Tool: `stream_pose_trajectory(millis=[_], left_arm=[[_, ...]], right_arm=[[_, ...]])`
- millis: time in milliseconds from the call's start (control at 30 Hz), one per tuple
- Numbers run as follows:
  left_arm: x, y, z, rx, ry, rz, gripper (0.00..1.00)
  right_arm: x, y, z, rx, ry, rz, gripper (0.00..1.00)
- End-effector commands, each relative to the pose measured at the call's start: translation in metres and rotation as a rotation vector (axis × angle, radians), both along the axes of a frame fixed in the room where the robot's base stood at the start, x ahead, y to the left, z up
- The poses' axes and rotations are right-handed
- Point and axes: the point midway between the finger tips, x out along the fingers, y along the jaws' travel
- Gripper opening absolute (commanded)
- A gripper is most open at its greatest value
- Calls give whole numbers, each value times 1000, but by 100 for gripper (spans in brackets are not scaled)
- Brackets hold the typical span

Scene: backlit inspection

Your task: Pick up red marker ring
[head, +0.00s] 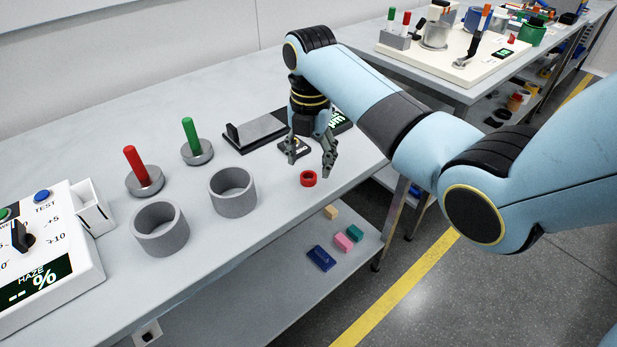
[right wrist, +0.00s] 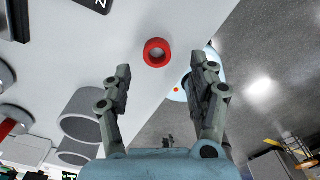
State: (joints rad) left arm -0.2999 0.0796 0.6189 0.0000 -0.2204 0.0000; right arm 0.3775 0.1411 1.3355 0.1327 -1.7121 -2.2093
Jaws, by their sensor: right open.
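The red marker ring (head: 308,178) lies flat on the grey table near its front edge. It also shows in the right wrist view (right wrist: 157,52), above the space between the fingertips and a little apart from them. My right gripper (head: 311,160) is above the table beside the ring, pointing down, with its fingers apart and nothing between them. In the right wrist view my right gripper (right wrist: 160,78) has both fingers spread. My left gripper is in neither view.
Two grey cups (head: 160,230) (head: 233,192) stand left of the ring. A red peg (head: 136,165) and a green peg (head: 190,135) stand on round bases behind them. A haze meter (head: 50,250) is at far left. The table's front edge is close to the ring.

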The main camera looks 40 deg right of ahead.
Motion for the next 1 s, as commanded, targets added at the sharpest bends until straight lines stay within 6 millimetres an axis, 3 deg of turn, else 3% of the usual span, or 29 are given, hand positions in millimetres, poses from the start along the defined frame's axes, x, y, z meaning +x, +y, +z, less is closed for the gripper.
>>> stream_pose_trajectory(millis=[233, 533, 833, 1000], left_arm=[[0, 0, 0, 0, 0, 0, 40], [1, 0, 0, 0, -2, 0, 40], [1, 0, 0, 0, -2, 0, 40], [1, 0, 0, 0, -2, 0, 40]], right_arm=[[4, -1, -37, 1, 3, -1, 60], [5, -1, -43, 0, 0, -1, 60], [5, -1, -42, 0, 0, -1, 21], [5, -1, -42, 0, 0, -1, 18]])
